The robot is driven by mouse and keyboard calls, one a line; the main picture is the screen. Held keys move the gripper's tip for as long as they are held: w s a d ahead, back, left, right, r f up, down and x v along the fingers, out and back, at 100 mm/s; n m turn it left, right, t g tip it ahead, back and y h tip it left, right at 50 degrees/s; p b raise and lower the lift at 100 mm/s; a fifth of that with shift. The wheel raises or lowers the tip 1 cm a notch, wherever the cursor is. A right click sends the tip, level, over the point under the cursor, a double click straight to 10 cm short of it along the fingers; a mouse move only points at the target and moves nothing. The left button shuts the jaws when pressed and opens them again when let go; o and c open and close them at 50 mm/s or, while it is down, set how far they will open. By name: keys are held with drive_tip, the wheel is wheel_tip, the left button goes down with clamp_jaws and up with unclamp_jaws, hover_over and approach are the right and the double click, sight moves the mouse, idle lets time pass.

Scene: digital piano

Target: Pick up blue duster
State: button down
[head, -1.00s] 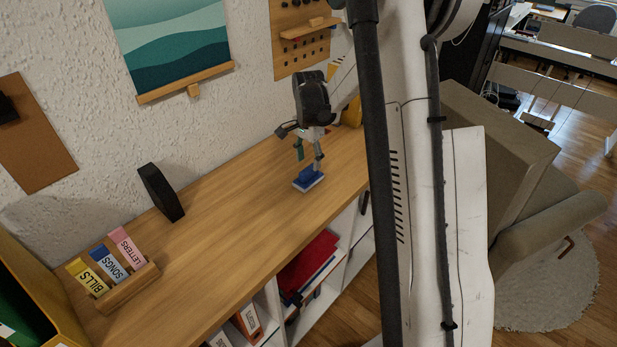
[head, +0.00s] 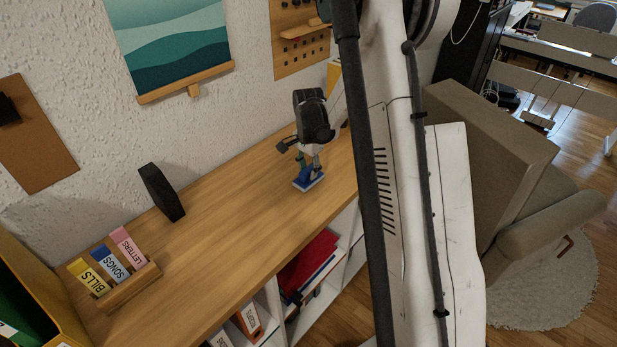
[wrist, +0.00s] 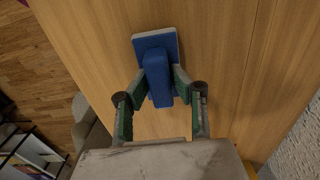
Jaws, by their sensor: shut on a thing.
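The blue duster (head: 308,182) sits on the wooden cabinet top, with a blue handle on a flat base with a pale edge. It also shows in the wrist view (wrist: 157,75). My gripper (head: 308,168) is over it from above. In the wrist view, my gripper (wrist: 162,82) has a green-padded finger on each side of the blue handle, shut on it. The base rests on, or is very close to, the wood; I cannot tell which.
The wooden cabinet top (head: 215,225) is clear to the left of the duster. A black upright box (head: 162,192) stands near the wall. A wooden holder (head: 130,285) with labelled cards is at the front left. Red and blue folders (head: 308,262) lie on a shelf below.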

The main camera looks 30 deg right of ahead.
sight(309, 168)
drive_tip(key=shift+r, duration=0.15)
wheel_tip(309, 168, up, 4)
drive_tip(key=shift+f, duration=0.15)
drive_tip(key=s+a+r+b, duration=0.1)
drive_tip(key=s+a+r, duration=0.3)
drive_tip(key=a+r, duration=0.3)
drive_tip(key=a, duration=0.4)
